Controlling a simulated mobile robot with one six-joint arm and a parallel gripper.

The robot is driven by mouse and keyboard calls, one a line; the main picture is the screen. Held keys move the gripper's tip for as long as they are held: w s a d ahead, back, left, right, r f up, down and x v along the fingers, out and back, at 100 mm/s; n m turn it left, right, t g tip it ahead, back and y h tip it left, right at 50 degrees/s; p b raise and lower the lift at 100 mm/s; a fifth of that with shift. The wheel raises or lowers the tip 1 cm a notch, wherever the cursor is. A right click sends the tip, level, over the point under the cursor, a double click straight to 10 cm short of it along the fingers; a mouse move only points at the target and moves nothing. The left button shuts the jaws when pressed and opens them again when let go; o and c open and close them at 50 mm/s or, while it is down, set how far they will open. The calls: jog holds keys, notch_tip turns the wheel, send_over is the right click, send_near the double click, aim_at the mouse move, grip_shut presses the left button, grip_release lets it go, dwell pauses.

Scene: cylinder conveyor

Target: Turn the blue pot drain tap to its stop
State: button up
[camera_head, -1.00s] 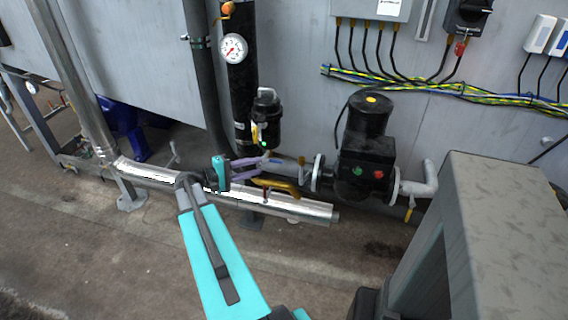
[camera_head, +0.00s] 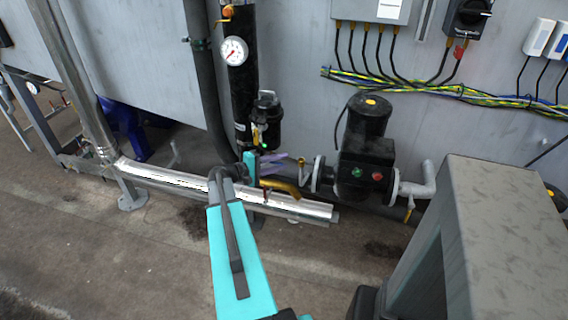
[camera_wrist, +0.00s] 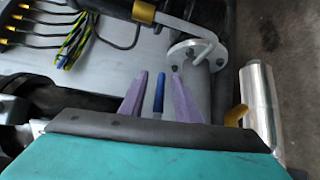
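The blue tap handle (camera_wrist: 159,92) shows in the wrist view as a short narrow bar. It lies between the two purple fingers of my gripper (camera_wrist: 160,80), with a gap on each side. The gripper is open around it and does not visibly grip it. In the head view my gripper (camera_head: 286,161) reaches right from its teal wrist, in front of the pipework left of the black pump. The blue handle cannot be made out clearly there behind the fingers. The tap's body is mostly hidden.
A black pump (camera_head: 366,150) with flanges stands right of my gripper. A brass-coloured pipe piece (camera_head: 281,184) and a shiny silver pipe (camera_head: 160,178) run just below it. A black cylinder (camera_head: 266,120) hangs above. A grey block (camera_head: 510,220) stands at right front. Floor in front is open.

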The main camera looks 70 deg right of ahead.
jog(key=shift+x, duration=1.25)
